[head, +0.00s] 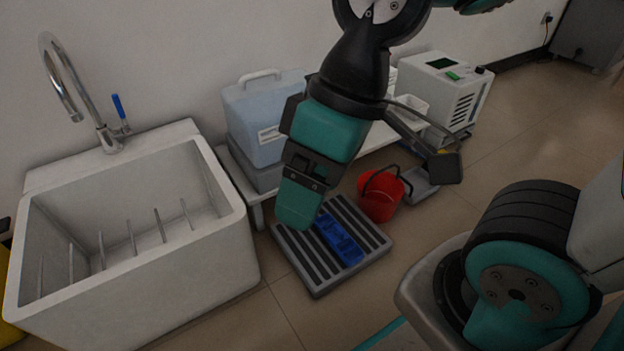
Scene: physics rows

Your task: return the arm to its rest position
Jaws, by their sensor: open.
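My arm comes down from the top of the head view, with its black wrist and teal gripper (302,195) pointing downward. The gripper hangs in front of the grey ribbed platform (312,277) and the low bench. It is open, and I see nothing held in it. The gap between its fingers is hard to make out from this side. In the picture its tip overlaps the platform's far left part. A blue object (340,240) lies on the platform, to the right of the fingertip.
A white sink (235,245) with a tall tap (62,80) stands at left. A bluish container (262,115) and a white machine (440,90) stand along the wall. A red bucket (378,200) is on the floor beside the platform.

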